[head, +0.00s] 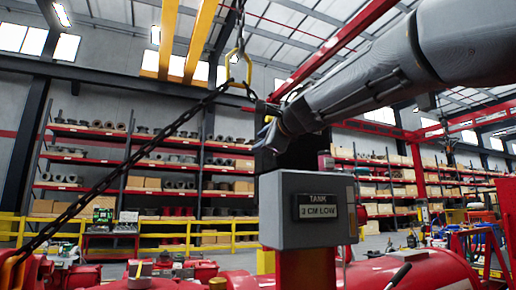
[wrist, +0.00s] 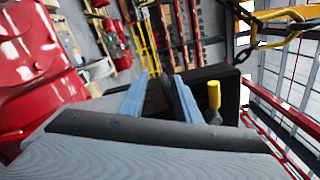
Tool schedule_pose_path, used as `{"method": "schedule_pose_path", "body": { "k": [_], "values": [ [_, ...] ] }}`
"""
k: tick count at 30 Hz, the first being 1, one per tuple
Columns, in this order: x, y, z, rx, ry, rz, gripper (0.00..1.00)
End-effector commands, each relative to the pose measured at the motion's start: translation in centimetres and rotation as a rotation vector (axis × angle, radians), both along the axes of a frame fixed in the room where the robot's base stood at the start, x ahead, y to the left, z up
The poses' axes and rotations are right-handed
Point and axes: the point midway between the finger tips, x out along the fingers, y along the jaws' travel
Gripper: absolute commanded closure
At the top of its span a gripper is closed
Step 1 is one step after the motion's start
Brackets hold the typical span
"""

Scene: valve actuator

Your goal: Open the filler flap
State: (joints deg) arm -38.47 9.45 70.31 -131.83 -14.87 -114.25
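A grey box (head: 308,210) labelled "TANK 3 CM LOW" stands on a red post in the head view. A dark upright housing (head: 290,160) rises behind it, partly hidden by my gripper (head: 275,130). The housing also shows in the wrist view (wrist: 228,83), with a yellow handle (wrist: 214,95) in front of it. My gripper's two blue-grey fingers (wrist: 160,97) are apart, with the dark housing beyond them. The yellow handle is to the right of the right finger, not between the fingers. I cannot tell which part is the filler flap, or whether anything touches.
A heavy chain (head: 140,165) slopes up to a yellow hook (head: 238,68) left of the housing. Red machinery (head: 400,270) fills the lower foreground and also shows in the wrist view (wrist: 35,65). Yellow railings (head: 190,232) and stocked shelves (head: 150,160) stand behind.

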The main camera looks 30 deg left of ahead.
Motion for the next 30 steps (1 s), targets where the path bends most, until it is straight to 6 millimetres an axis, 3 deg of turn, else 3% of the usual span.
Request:
{"method": "schedule_pose_path", "body": {
  "k": [9,30],
  "values": [
    [-2.4,-3.0,-0.2,-0.001,0.001,-0.001,0.72],
    [-2.8,-3.2,-0.1,-0.001,0.001,0.0,0.72]
  ]
}}
